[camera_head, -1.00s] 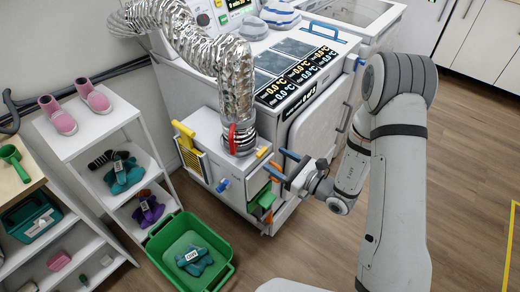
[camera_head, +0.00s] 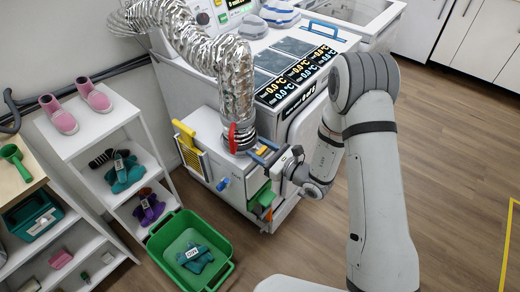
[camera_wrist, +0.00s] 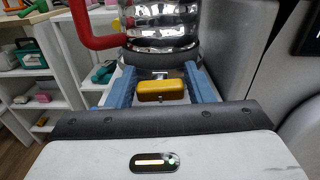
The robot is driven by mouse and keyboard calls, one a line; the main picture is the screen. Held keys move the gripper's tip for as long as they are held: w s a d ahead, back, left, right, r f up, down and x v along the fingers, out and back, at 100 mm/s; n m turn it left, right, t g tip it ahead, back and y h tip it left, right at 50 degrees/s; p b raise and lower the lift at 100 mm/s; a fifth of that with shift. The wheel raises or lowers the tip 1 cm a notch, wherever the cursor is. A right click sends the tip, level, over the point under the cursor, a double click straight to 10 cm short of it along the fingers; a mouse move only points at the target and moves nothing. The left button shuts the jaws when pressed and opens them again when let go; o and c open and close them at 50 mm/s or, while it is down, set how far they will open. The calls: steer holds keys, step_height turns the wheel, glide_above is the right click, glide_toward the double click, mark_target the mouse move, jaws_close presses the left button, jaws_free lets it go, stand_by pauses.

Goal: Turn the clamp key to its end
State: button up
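The silver foil duct (camera_head: 236,85) stands on the white machine's lower box, with a dark collar at its foot. A small yellow block-shaped piece, which I take for the clamp key (camera_wrist: 160,90), sits by the collar in the wrist view, in front of a small metal bracket. My gripper (camera_head: 261,152) is at the collar in the camera_head view. Its two blue fingers (camera_wrist: 161,74) stand one on each side of the yellow piece, open around it. I cannot tell whether they touch it.
A red handle (camera_wrist: 84,28) curves out beside the duct, close to the left finger. A yellow handle (camera_head: 184,133) and a blue knob (camera_head: 223,184) are on the box. A green bin (camera_head: 160,240) and white shelves (camera_head: 95,135) stand at the left.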

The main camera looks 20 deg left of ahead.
steer(key=c, duration=0.6)
steer(key=shift+m, duration=0.5)
steer(key=o, duration=1)
steer(key=shift+c, duration=0.2)
steer(key=shift+d, duration=0.1)
steer(key=b+v, duration=0.1)
steer(key=v, duration=0.6)
steer(key=shift+d+b, duration=0.3)
steer(key=shift+d, duration=0.05)
steer(key=shift+s, duration=0.1)
